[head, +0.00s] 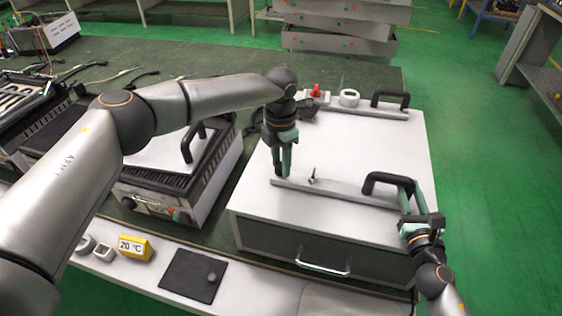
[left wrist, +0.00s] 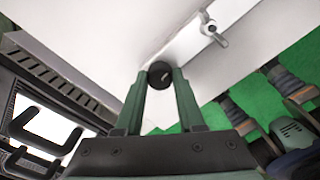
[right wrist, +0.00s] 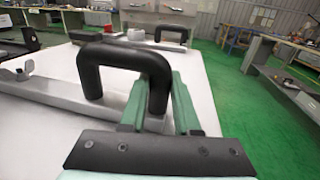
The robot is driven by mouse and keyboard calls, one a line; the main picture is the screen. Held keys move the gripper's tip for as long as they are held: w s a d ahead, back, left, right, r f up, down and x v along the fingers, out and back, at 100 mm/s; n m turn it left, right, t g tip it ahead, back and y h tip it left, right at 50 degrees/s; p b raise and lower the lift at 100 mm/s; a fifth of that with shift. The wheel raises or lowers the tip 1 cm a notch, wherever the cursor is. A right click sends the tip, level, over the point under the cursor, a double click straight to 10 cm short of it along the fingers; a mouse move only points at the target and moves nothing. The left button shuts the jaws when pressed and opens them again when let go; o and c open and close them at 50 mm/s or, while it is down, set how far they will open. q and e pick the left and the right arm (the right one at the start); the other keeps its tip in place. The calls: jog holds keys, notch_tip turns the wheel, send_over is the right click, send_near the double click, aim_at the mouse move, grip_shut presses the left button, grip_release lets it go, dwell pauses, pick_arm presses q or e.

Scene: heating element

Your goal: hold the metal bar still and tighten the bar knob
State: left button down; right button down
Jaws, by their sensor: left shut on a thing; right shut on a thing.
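The metal bar (head: 338,192) lies flat across the front top of the white box (head: 350,150). A black arched handle (head: 384,180) stands at its right end; it looms large in the right wrist view (right wrist: 112,58). My right gripper (head: 405,186) is shut on the right leg of this handle. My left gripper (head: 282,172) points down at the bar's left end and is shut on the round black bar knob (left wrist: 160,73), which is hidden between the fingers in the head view. A small metal wing screw (head: 312,177) stands on the bar right of the knob.
A second bar with a black handle (head: 390,98) lies at the back of the box top, near a white ring-shaped part (head: 349,97). A contact grill (head: 168,170) stands left of the box. A yellow temperature display (head: 135,246) sits at the front. The box top's middle is clear.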

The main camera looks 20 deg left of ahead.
pick_arm(q)
jog(key=c, duration=0.5)
grip_release()
notch_tip(320, 180, up, 12)
dwell(0.3)
pick_arm(e)
jog(key=c, duration=0.6)
grip_release()
jog(key=shift+o, duration=0.2)
